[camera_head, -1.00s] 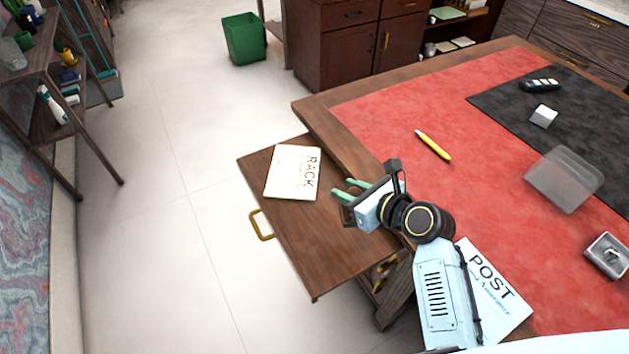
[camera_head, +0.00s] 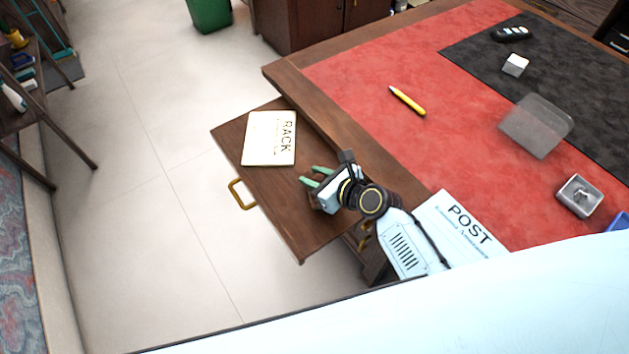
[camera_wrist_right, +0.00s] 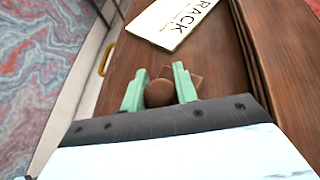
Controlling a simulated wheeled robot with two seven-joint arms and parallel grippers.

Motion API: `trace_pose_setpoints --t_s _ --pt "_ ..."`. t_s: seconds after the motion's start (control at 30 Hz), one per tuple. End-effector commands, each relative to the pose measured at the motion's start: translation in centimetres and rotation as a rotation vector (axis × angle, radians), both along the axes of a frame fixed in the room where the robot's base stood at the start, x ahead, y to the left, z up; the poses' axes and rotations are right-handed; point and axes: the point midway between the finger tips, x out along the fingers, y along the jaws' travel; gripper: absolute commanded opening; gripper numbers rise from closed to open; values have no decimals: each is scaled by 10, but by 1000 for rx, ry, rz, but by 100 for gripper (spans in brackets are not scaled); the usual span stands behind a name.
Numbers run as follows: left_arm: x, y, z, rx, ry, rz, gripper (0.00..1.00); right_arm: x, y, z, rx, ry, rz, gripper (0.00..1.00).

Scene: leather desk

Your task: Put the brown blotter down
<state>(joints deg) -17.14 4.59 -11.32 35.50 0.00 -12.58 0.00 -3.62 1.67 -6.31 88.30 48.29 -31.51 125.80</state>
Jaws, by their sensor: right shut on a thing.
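My right gripper (camera_head: 310,175) is over the pulled-out wooden board (camera_head: 265,195) on the desk's left side. In the right wrist view its green fingers (camera_wrist_right: 158,72) are shut on the brown blotter (camera_wrist_right: 159,93), with its round knob between them. Part of a brown base shows beyond the knob. The blotter is mostly hidden by the gripper in the head view. I cannot tell whether its base touches the board. My left gripper is not in view.
A RACK card (camera_head: 268,138) lies at the board's far end. A POST card (camera_head: 450,225) lies on the desk near my arm. A yellow pen (camera_head: 407,101), clear box (camera_head: 537,126) and small metal tray (camera_head: 579,196) are on the desk. The board's middle is bare.

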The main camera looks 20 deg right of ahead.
Motion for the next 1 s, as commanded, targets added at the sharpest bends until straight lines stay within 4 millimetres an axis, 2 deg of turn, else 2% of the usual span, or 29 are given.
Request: trace_pose_setpoints --t_s 0.07,0.43,0.47,0.6,0.93,1.0 --pt "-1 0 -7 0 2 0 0 1 0 -10 -1 -2 1 0" --pt "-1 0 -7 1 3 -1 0 0 0 -12 1 -1 -1 0" --pt "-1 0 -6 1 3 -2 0 0 0 -12 1 0 0 33" --pt "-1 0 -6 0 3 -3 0 0 0 -12 0 0 0 51" --pt "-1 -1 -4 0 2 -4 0 0 0 -8 -1 0 0 51" --pt "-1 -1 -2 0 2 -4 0 -5 -3 -5 -1 2 0 51"
